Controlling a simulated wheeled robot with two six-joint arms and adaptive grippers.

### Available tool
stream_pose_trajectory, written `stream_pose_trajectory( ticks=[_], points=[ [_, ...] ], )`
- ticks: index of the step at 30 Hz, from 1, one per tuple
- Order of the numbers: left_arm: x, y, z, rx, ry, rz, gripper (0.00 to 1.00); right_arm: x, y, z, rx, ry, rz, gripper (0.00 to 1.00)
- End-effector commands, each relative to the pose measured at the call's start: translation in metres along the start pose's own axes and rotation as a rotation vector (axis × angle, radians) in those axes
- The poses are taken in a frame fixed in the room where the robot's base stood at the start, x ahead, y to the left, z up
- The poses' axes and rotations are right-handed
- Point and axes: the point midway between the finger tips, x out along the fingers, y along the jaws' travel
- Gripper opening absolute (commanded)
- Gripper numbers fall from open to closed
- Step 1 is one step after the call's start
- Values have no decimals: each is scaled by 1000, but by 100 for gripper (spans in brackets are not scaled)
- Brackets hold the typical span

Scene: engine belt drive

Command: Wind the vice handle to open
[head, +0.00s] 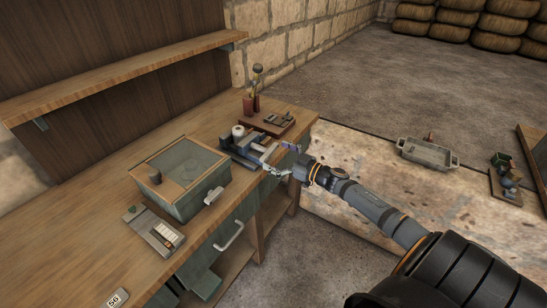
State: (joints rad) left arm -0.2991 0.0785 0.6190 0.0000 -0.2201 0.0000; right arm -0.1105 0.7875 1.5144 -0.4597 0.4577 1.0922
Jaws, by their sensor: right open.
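The vice (245,143) is a dark grey-blue block with a pale round part on top, fixed near the front right corner of the workbench (160,150). Its screw end points toward the bench's front edge. My right gripper (271,170) reaches in from the lower right and is open at the front end of the vice. The handle is too small to make out clearly; a small purplish piece (291,146) shows just above the gripper. I cannot tell whether the fingers touch the handle. My left gripper is out of the picture.
A wooden board with parts (270,123) lies behind the vice.

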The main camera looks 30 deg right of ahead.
Motion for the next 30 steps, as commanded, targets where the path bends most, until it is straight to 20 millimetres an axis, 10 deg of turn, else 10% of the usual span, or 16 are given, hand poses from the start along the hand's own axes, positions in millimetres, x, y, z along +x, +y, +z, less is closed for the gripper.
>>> stream_pose_trajectory(
  ticks=[12, 21, 30],
  points=[
    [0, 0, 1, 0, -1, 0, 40, 9, 0, 0, 0, -3, 0, 100],
    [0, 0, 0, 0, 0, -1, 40, 9, 0, 0, 0, -3, 0, 63],
    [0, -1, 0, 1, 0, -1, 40, 9, 0, 0, -42, -3, -1, 63]
  ],
)
